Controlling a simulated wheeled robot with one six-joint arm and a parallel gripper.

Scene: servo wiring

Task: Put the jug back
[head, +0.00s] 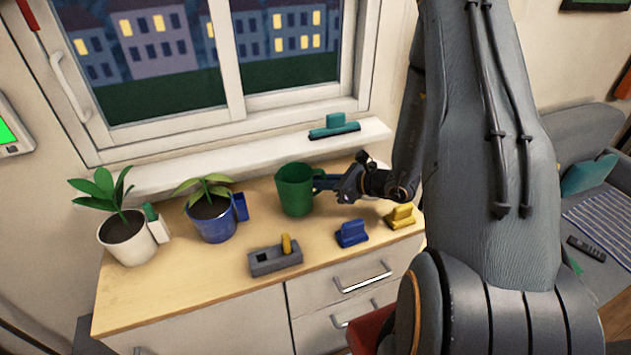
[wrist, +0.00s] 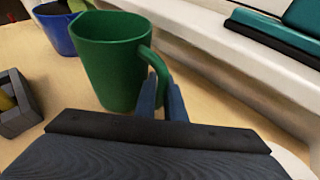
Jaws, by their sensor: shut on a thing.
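The green jug (head: 294,190) stands upright on or just above the wooden cabinet top, below the window sill. In the wrist view the jug (wrist: 108,62) is ahead of my gripper, with its handle toward me. My gripper (head: 322,183) reaches in from the right and is shut on the jug's handle. Its two fingers (wrist: 170,98) lie on either side of the handle in the wrist view. I cannot tell whether the jug's base touches the surface.
Left of the jug stand a blue pot (head: 212,220) and a white pot (head: 128,240), both with plants. In front are a grey holder (head: 274,260), a blue block-like thing (head: 352,234) and a yellow one (head: 400,217). A teal squeegee (head: 334,129) lies on the sill.

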